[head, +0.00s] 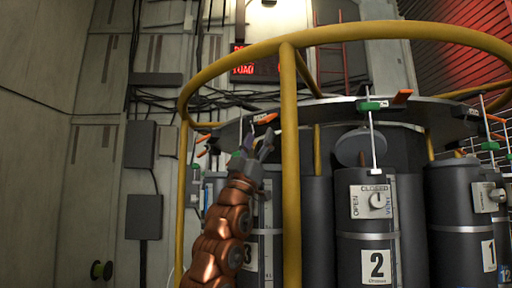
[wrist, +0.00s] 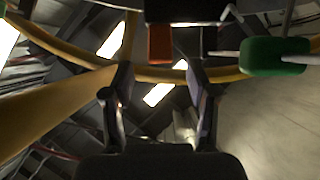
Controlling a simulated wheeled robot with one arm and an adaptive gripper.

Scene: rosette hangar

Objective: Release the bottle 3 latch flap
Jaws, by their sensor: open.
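Bottle 3 (head: 249,258) is a dark cylinder with a white "3" label, partly hidden behind my copper arm and a yellow post. Above it, at the rim of the dark round plate, an orange latch flap (head: 265,118) shows just above my gripper (head: 259,131). In the wrist view, an orange-red flap (wrist: 160,44) lies beyond and between the fingertips of my gripper (wrist: 159,68). The fingers are apart with nothing between them. A green handle (wrist: 275,55) is to the right there. Whether a fingertip touches the flap cannot be told.
A yellow guard rail (head: 290,120) with posts rings the bottles; one post stands just right of my arm. Bottle 2 (head: 376,240) and bottle 1 (head: 462,240) stand to the right, with green and orange latch parts above. Grey boxes (head: 140,145) and cables line the left wall.

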